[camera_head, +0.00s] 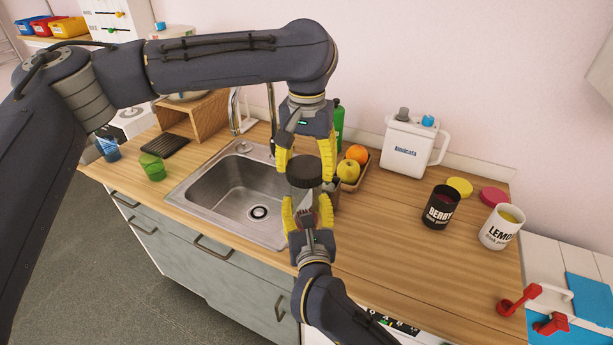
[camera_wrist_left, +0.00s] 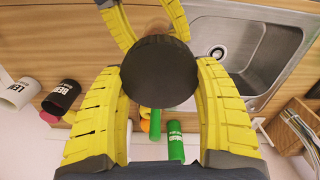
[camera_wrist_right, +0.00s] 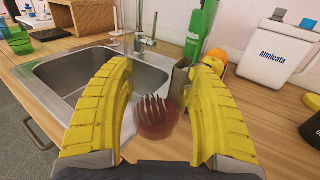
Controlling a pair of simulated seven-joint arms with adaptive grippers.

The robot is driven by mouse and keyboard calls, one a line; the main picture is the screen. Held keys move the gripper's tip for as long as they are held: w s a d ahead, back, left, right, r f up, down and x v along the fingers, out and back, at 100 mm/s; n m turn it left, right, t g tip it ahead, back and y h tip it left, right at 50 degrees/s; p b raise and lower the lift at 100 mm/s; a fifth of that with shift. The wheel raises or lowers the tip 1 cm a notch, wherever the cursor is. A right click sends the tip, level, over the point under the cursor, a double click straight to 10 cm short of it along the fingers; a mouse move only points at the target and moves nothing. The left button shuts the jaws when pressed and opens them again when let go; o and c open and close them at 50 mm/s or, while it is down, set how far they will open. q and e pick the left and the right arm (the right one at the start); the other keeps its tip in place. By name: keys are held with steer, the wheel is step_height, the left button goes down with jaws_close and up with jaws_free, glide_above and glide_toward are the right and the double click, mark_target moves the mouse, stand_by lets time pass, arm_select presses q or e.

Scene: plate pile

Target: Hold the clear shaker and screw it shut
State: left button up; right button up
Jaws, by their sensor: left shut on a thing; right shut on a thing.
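The clear shaker (camera_head: 306,206) is upright near the sink's right front corner, between the yellow fingers of my right gripper (camera_head: 307,199). In the right wrist view its see-through wall is hard to make out, but reddish contents and a grey coil (camera_wrist_right: 155,115) show inside. A round black lid (camera_head: 306,171) sits at the shaker's top, between the fingers of my left gripper (camera_head: 306,166), which points down from above. The lid also shows from above in the left wrist view (camera_wrist_left: 160,74). Whether its thread is engaged cannot be seen.
The steel sink (camera_head: 215,190) lies left. A fruit tray (camera_head: 362,172) and green bottle (camera_head: 338,122) stand behind. A white jug (camera_head: 408,148), the black BERRY tub (camera_head: 440,208) and white LEMON tub (camera_head: 501,229) stand right. The right front worktop is clear.

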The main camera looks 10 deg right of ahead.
mark_target(306, 204)
arm_select(q)
steer(key=shift+f, duration=0.1)
stand_by(0.3)
steer(key=shift+f, duration=0.85)
steer(key=shift+f, duration=0.55)
